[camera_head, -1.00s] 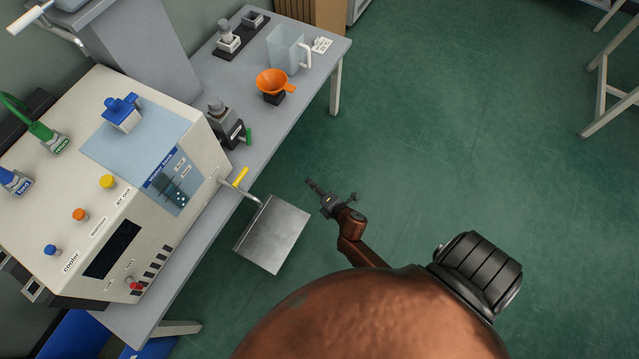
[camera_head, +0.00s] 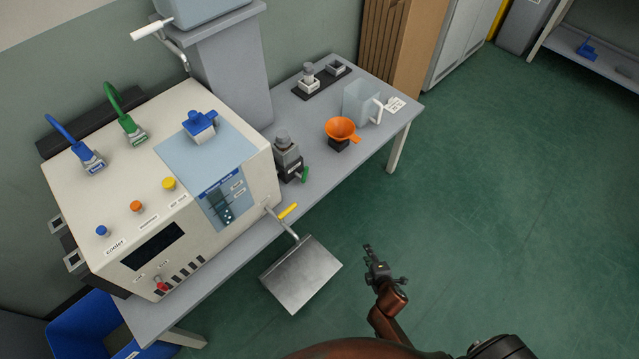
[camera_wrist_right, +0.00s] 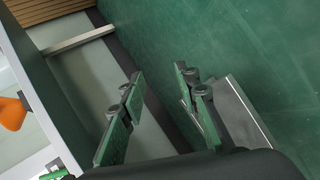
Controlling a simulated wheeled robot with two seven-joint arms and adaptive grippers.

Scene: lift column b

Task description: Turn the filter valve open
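A yellow lever handle (camera_head: 288,211) sits on a short pipe at the front right of the white machine (camera_head: 85,210), above a metal tray (camera_head: 301,275). A dark filter-like housing (camera_head: 287,160) with a green handle (camera_head: 305,174) stands on the bench right of the machine. I cannot tell which handle is the filter valve. My right gripper (camera_head: 378,264) is over the floor, right of the metal tray, apart from both handles. In the right wrist view its fingers (camera_wrist_right: 158,76) are spread, with nothing between them. My left gripper is not in view.
The grey bench (camera_head: 398,115) also carries an orange funnel (camera_head: 341,128), a clear jug (camera_head: 359,102) and a black-based stand (camera_head: 312,80). The metal tray juts out past the bench's front edge. The green floor (camera_head: 480,210) to the right is clear.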

